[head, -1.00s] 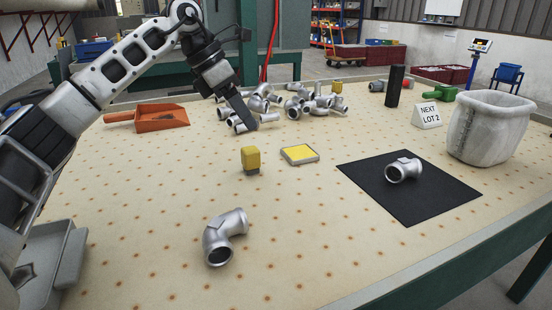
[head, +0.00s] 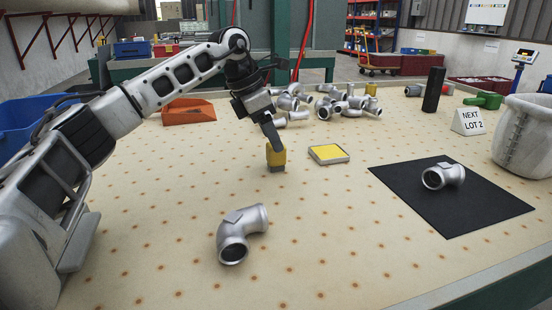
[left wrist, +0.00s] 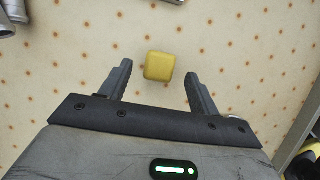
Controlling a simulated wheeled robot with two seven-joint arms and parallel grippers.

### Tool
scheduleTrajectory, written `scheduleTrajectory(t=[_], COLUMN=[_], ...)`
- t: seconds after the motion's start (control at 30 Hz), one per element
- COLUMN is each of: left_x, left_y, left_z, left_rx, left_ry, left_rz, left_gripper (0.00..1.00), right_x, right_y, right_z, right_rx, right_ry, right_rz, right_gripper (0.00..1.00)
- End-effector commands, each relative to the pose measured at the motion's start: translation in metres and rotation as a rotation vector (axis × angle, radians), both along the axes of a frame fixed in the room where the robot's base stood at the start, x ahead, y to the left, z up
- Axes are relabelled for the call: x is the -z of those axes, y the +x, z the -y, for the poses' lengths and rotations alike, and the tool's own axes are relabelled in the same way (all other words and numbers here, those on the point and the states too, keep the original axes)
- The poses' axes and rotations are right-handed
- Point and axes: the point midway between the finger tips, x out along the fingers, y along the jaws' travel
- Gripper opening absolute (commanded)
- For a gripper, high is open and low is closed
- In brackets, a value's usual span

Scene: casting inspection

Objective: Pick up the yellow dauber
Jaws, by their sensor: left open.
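The yellow dauber (head: 276,158), a small yellow block with a grey foot, stands upright on the speckled table left of the yellow pad. My left gripper (head: 272,142) reaches down at it from above and behind, a finger overlapping its upper part. In the left wrist view the yellow top of the dauber (left wrist: 158,67) shows in the gap between the two spread fingers of my left gripper (left wrist: 158,74), with room on both sides. The gripper is open and holds nothing. I cannot tell how far down the fingers reach. My right gripper is out of view.
A yellow pad in a grey tray (head: 328,153) lies just right of the dauber. A metal elbow (head: 241,233) lies in front, another (head: 443,176) on the black mat (head: 470,208). Several fittings (head: 345,104) are piled behind. An orange scoop (head: 188,112) lies back left.

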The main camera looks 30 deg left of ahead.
Motion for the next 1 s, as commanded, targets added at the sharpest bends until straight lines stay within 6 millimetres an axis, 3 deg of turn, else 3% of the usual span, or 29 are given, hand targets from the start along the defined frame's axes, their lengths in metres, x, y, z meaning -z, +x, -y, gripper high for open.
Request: scheduleTrajectory(t=[0.17,0.3,0.53,0.57,0.73,1.0], left_x=[0.028,0.044,0.045,0.045,0.045,0.044], left_y=[0.004,0.01,0.011,0.011,0.011,0.011], left_z=[0.004,0.009,0.009,0.009,0.009,0.009], left_rx=[0.001,0.002,0.0,0.0,0.0,0.0], left_ry=[0.001,-0.001,-0.001,-0.001,-0.001,-0.001], left_rz=[-0.003,-0.003,-0.001,-0.001,-0.001,-0.001], left_gripper=[0.62,0.62,0.62,0.59,0.14,0.14], right_x=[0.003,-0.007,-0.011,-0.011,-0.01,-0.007], right_y=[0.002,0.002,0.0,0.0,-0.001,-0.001], right_z=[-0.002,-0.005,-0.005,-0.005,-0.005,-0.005], right_rx=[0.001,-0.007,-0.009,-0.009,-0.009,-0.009], right_ry=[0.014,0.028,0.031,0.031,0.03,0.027], right_rz=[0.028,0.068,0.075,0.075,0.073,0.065], right_gripper=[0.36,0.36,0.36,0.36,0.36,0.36])
